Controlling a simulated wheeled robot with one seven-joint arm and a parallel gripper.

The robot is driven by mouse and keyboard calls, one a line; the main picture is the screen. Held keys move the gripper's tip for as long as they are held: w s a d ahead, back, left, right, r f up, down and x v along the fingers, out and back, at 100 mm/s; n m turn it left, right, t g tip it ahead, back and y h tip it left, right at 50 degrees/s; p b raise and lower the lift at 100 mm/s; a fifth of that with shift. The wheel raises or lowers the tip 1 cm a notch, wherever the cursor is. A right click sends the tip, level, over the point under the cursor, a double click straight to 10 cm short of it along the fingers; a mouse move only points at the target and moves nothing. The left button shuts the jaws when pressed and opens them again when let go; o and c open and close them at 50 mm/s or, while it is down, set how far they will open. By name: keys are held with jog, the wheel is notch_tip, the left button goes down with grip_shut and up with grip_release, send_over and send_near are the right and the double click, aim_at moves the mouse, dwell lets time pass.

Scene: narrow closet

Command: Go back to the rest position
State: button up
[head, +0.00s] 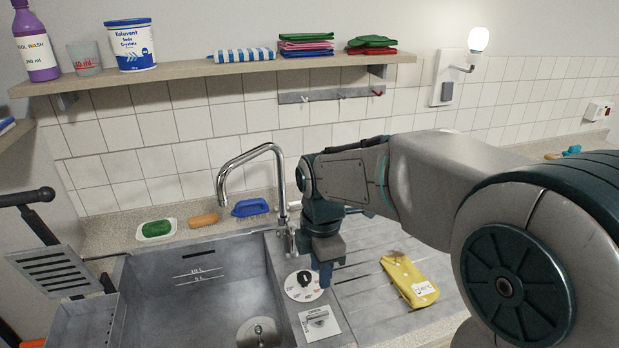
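My gripper (325,279) points down over the strip between the sink and the ribbed drainboard, to the right of the tap. My grey and teal arm reaches in from the right edge and hides part of the counter and wall behind it. The fingertips are close to a round white disc (303,286) with a black knob. The fingers are small and overlap, so I cannot tell whether they are open or shut, or whether they touch anything.
A chrome tap (281,175) stands left of my gripper at the steel sink (190,255). A yellow packet (409,281) lies on the drainboard at right. A wall lamp (478,42) sticks out at upper right.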

jog(key=s+d+m+t, duration=0.1)
jog(key=s+d+m, duration=0.4)
jog(key=m, duration=0.5)
jog(key=s+d+r+m+t, duration=0.1)
jog(key=s+d+m+t, duration=0.1)
jog(key=s+d+m, duration=0.4)
jog(key=s+m, duration=0.2)
jog(key=m, duration=0.3)
jog(key=shift+d, duration=0.2)
jog(key=shift+a, duration=0.1)
